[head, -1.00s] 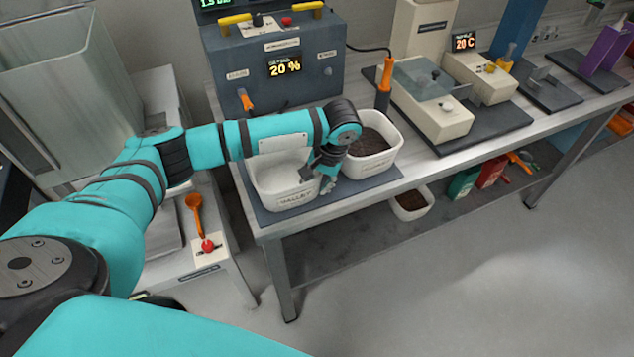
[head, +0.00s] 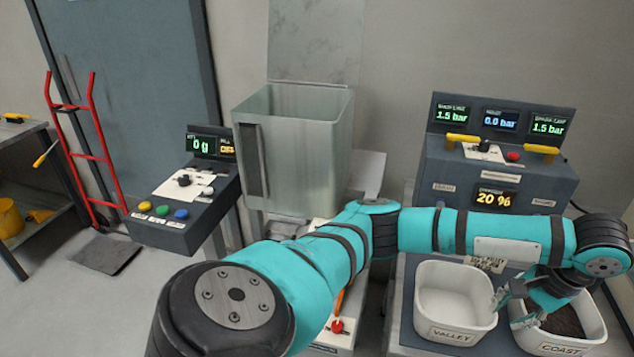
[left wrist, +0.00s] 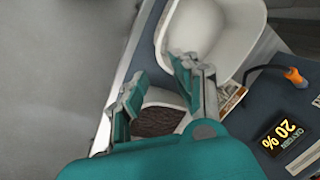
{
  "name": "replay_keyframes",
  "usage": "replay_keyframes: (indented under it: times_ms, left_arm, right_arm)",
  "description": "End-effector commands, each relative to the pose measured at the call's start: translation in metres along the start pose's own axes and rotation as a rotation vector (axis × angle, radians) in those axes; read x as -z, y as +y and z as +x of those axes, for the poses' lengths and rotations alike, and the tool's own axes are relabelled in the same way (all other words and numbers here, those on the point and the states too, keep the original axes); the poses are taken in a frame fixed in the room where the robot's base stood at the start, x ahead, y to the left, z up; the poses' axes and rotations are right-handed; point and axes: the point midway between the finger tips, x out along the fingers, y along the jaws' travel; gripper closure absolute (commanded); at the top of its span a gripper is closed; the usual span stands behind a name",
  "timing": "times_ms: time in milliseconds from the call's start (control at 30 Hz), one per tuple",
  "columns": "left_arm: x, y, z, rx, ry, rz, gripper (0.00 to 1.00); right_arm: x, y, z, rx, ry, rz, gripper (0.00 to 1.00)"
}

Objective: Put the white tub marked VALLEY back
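The white tub marked VALLEY (head: 432,308) stands upright on a dark mat at the table's front, in the lower right of the head view. Its inside looks pale; I see no dark fill. It also shows at the top of the left wrist view (left wrist: 238,50). My left gripper (head: 508,292) is over the gap between this tub and the white tub marked COAST (head: 590,338), which holds dark soil-like material. In the left wrist view its fingers (left wrist: 157,86) are apart, one close to VALLEY's rim; I cannot tell whether it touches. My right gripper is out of view.
A grey machine (head: 480,180) reading 20 % stands behind the tubs. A clear hopper (head: 310,140) is left of it, and a console (head: 185,210) reading 0 g further left. A red hand truck (head: 85,150) leans by the door. The floor at left is mostly clear.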

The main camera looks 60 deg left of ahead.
Motion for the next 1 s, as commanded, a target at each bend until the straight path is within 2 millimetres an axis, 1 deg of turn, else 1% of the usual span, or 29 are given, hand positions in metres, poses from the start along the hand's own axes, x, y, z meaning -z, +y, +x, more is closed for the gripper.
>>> replay_keyframes:
  times_ms: [67, 133, 167, 200, 267, 300, 400, 500, 567, 600, 667, 733, 767, 800, 833, 967, 1000]
  left_arm:
    - [0.000, 0.011, 0.006, -0.030, 0.016, 0.023, 0.71]
    - [-0.001, 0.036, 0.016, -0.097, 0.056, 0.067, 0.71]
    - [0.000, 0.049, 0.020, -0.137, 0.083, 0.089, 0.71]
    - [0.000, 0.070, 0.026, -0.199, 0.125, 0.124, 0.71]
    - [0.000, 0.101, 0.032, -0.297, 0.200, 0.172, 0.71]
    - [0.000, 0.120, 0.034, -0.362, 0.253, 0.198, 0.71]
    - [0.000, 0.157, 0.032, -0.499, 0.385, 0.241, 0.71]
    - [0.001, 0.181, 0.027, -0.601, 0.506, 0.256, 0.71]
    - [0.003, 0.190, 0.027, -0.646, 0.572, 0.252, 0.71]
    - [0.004, 0.194, 0.029, -0.669, 0.611, 0.244, 0.71]
    - [0.008, 0.196, 0.040, -0.689, 0.657, 0.222, 0.71]
    - [0.014, 0.194, 0.068, -0.684, 0.687, 0.186, 0.71]
    - [0.016, 0.192, 0.084, -0.675, 0.691, 0.169, 0.71]
    - [0.018, 0.189, 0.104, -0.660, 0.690, 0.152, 0.71]
    - [0.018, 0.186, 0.119, -0.647, 0.687, 0.140, 0.71]
    - [0.011, 0.175, 0.184, -0.590, 0.653, 0.103, 0.71]
    - [0.006, 0.171, 0.205, -0.571, 0.637, 0.093, 0.71]
  right_arm:
    - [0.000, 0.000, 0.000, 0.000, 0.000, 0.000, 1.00]
    - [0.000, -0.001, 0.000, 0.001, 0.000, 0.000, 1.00]
    - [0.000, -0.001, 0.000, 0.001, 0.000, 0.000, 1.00]
    - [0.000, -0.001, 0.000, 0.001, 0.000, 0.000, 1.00]
    - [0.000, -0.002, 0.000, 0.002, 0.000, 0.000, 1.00]
    - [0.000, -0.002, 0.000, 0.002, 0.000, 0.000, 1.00]
    - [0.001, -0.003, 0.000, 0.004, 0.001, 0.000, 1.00]
    - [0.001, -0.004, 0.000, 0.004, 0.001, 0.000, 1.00]
    - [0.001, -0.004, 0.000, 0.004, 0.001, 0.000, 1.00]
    - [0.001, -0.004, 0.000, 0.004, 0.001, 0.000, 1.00]
    - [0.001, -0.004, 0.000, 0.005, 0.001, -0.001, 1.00]
    - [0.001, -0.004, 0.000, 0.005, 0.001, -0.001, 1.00]
    - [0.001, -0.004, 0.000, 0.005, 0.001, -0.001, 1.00]
    - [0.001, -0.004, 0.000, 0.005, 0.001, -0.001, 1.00]
    - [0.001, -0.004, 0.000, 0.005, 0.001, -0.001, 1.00]
    - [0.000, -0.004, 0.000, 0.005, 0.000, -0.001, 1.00]
    - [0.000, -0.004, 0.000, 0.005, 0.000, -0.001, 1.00]
